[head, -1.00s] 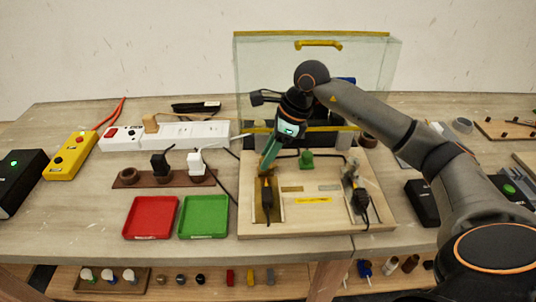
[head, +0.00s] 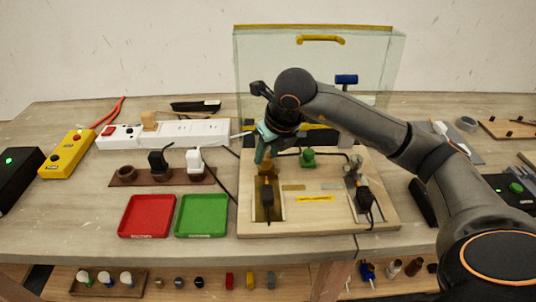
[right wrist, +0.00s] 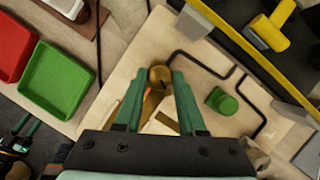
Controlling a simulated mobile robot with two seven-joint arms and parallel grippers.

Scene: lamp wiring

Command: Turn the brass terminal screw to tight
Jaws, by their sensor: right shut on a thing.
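The brass terminal screw (right wrist: 160,76) is a round brass-coloured piece at the end of a brass strip on the wooden wiring board (head: 330,228). In the head view its brass (head: 267,170) shows just below my right gripper (head: 262,158). My right gripper's teal fingers (right wrist: 158,78) stand on either side of the screw and are shut on it, pointing down. How far the screw is turned cannot be told. My left gripper (right wrist: 26,128) shows only in part at the lower left of the right wrist view; its jaws are unclear.
A green knob (head: 308,158) and dark wires lie right of the screw. A clear panel with a yellow handle (head: 320,40) stands behind the board. Red (head: 150,216) and green (head: 203,216) trays lie to the left, near a white power strip (head: 190,134).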

